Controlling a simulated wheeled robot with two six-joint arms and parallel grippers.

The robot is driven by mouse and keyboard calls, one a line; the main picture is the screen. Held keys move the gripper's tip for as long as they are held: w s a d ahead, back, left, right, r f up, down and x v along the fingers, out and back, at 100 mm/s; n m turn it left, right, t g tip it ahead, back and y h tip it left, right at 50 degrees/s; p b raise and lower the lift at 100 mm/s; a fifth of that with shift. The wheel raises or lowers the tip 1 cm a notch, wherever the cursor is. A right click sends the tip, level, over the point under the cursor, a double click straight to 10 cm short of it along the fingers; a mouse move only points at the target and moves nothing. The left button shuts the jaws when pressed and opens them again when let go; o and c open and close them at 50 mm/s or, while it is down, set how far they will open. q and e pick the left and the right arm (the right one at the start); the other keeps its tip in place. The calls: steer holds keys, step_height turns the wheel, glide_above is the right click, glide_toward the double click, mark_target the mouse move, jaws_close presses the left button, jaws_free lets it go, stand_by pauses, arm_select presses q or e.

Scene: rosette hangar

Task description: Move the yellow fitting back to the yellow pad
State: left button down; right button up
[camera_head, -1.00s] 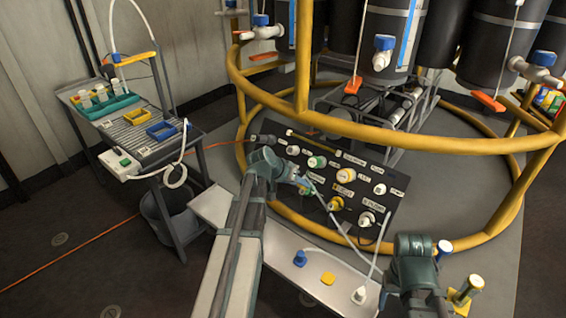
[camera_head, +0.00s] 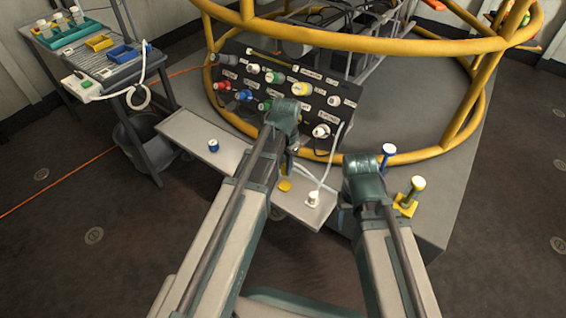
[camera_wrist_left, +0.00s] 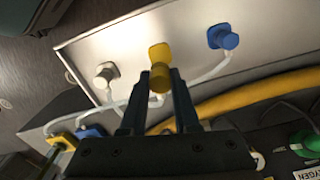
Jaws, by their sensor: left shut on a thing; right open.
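My left gripper (camera_wrist_left: 158,90) is shut on the yellow fitting (camera_wrist_left: 160,78) in the left wrist view. The fitting's round end faces the camera. The square yellow pad (camera_wrist_left: 160,52) shows just behind the fitting, on the pale bench; whether they touch is unclear. In the head view the yellow pad (camera_head: 285,185) lies on the bench just below my left gripper (camera_head: 289,166), and the held fitting is mostly hidden there. My right gripper (camera_head: 343,216) hangs off the bench's right end, open, its fingers hard to see.
On the pale bench (camera_head: 180,128), a blue fitting (camera_head: 213,146) stands left and a white fitting (camera_head: 313,199) with a hose stands right. A labelled connector panel (camera_head: 290,72) is behind. Blue (camera_head: 387,155) and yellow (camera_head: 412,192) posts stand at right.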

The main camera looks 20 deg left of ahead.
arm_select(q)
steer(key=shift+f, duration=0.15)
step_height(320, 180, down, 6)
steer(key=b, duration=0.5)
steer(key=shift+r+b, duration=0.2)
steer(key=shift+b, duration=0.2)
steer(key=shift+f+b, duration=0.3)
stand_by(1.6)
steer(key=c, duration=0.6)
jaws_free()
steer(key=shift+o, duration=0.2)
steer(key=shift+r, duration=0.1)
step_height(320, 180, up, 14)
steer(key=p, duration=1.4)
steer(key=shift+f, duration=0.2)
